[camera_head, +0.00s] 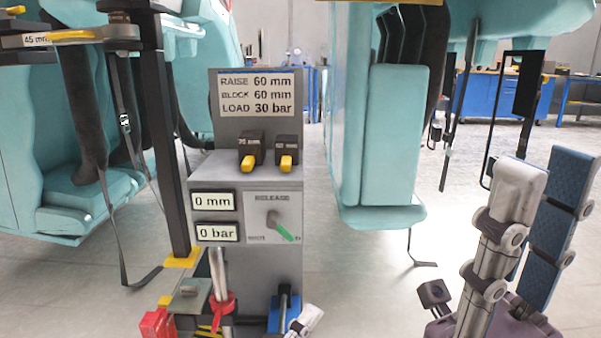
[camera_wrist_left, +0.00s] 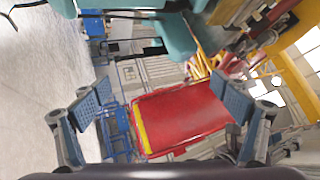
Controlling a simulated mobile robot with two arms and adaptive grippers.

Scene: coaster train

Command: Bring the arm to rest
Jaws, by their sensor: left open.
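My right gripper (camera_head: 545,175) stands upright at the right of the head view. Its two fingers are apart, a blue pad shows on one, and nothing is seen between them. My left gripper (camera_wrist_left: 160,84) is open in the left wrist view, with blue pads on both fingers. A red panel with a yellow edge (camera_wrist_left: 185,115) shows beyond the fingers, and I see nothing gripped. A small grey piece at the bottom of the head view may be a fingertip of mine, but I cannot tell.
A grey control post (camera_head: 245,180) reads 0 mm and 0 bar, with a green-tipped release lever (camera_head: 282,228). Teal seats (camera_head: 395,140) hang behind it, with straps below. A blue workbench (camera_head: 483,97) stands far back. Pale open floor (camera_head: 350,290) lies between the post and my right gripper.

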